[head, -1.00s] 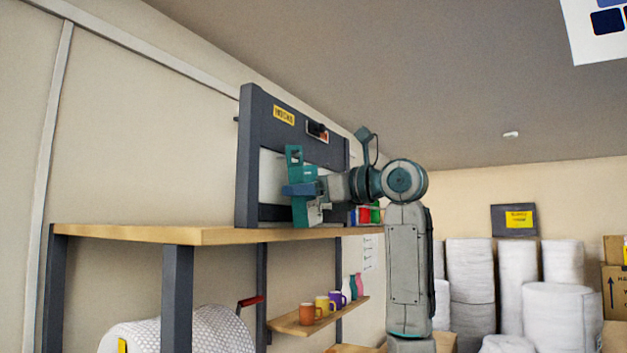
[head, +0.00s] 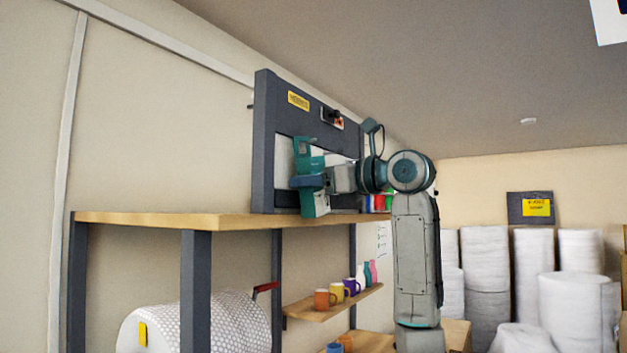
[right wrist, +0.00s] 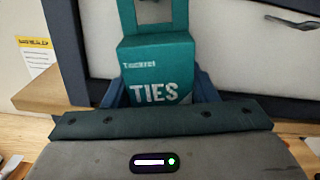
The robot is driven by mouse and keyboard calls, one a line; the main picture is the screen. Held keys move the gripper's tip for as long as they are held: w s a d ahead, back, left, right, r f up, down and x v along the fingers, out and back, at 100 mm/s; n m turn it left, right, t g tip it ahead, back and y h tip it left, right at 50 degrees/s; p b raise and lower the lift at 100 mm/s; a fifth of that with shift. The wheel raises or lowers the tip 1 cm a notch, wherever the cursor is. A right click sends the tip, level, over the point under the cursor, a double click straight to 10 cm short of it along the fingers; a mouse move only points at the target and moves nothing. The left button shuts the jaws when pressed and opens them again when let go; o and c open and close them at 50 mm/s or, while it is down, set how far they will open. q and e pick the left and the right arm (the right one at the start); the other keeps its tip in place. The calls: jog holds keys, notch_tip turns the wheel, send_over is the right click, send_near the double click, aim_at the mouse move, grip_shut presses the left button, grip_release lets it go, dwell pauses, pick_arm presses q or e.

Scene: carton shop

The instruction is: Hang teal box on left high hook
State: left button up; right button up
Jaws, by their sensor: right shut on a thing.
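The teal box (head: 306,150) with a holed hang tab on top is upright in my right gripper (head: 308,182). In the right wrist view the box (right wrist: 158,72) reads "TIES", and blue fingers (right wrist: 158,92) close on both its sides. Its hang tab stands up above them, free of any hook. Behind it is a dark framed board (head: 264,150) with a pale middle and a yellow label (head: 298,100), apparently about hooks. No left high hook can be clearly made out. My left gripper is out of view.
The board stands at the back of a wooden top shelf (head: 150,219) on dark posts. Colored items (head: 378,202) stand behind my right arm. Below are a bubble-wrap roll (head: 205,325) and a small shelf (head: 318,311) with mugs. White rolls (head: 487,290) stand at the right.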

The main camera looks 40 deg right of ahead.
jog(key=o, duration=1.1)
jog(key=shift+s+d+f+b, duration=0.1)
jog(key=shift+s+f+b, duration=0.05)
jog(key=shift+s+b, duration=0.3)
jog(key=b+v, duration=0.7)
jog(key=v, duration=0.3)
